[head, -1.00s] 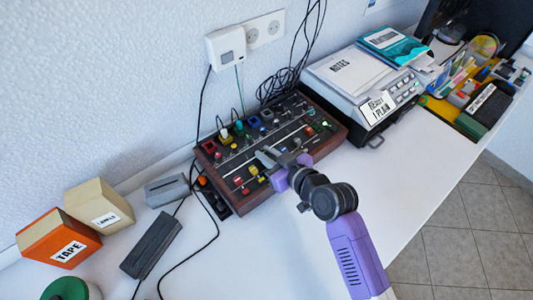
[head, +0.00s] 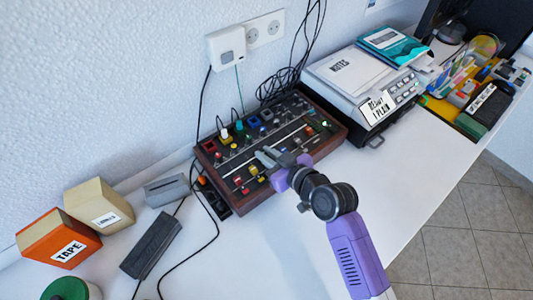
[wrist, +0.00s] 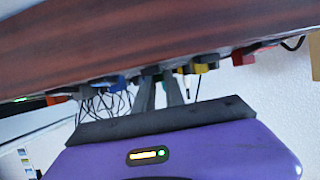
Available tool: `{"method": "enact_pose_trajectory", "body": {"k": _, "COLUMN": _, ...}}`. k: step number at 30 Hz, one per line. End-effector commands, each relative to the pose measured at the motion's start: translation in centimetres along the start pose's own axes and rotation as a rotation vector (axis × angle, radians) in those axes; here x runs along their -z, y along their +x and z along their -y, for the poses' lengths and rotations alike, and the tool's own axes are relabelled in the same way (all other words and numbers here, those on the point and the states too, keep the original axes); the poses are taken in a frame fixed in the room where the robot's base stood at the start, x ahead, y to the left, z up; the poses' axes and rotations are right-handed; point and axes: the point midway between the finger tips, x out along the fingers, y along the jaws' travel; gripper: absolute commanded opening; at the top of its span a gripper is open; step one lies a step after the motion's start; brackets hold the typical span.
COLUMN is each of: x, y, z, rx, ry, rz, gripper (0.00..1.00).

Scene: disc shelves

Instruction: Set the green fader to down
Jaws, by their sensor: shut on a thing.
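A dark control panel with wooden sides (head: 327,142) lies on the white desk against the wall. It carries coloured knobs, buttons and long pale fader slots. My gripper (head: 266,157) reaches over its front middle part from the lower right. In the wrist view my fingers (wrist: 160,92) are close together at the row of controls and shut on a small control, mostly hidden between them. I cannot make out its colour. A green cap (head: 239,126) stands near the panel's back edge, apart from my gripper. I cannot tell which control is the green fader.
Black cables (head: 290,75) hang behind the panel. A grey machine with a notes sheet (head: 350,72) stands to the right. A dark grey block (head: 151,245), an orange tape box (head: 58,238) and a beige box (head: 100,206) are at the left. The front desk area (head: 275,255) is clear.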

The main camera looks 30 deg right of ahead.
Motion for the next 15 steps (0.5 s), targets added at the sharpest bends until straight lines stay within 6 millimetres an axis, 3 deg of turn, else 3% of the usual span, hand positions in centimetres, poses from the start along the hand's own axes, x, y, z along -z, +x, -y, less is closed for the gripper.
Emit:
{"method": "enact_pose_trajectory", "body": {"k": 8, "x": -0.1, "y": -0.2, "z": 0.0, "rx": 0.000, "ry": 0.000, "rz": 0.000, "gripper": 0.00}}
{"method": "enact_pose_trajectory", "body": {"k": 15, "x": -1.0, "y": -2.4, "z": 0.0, "rx": -0.001, "ry": 0.000, "rz": -0.001, "gripper": 0.00}}
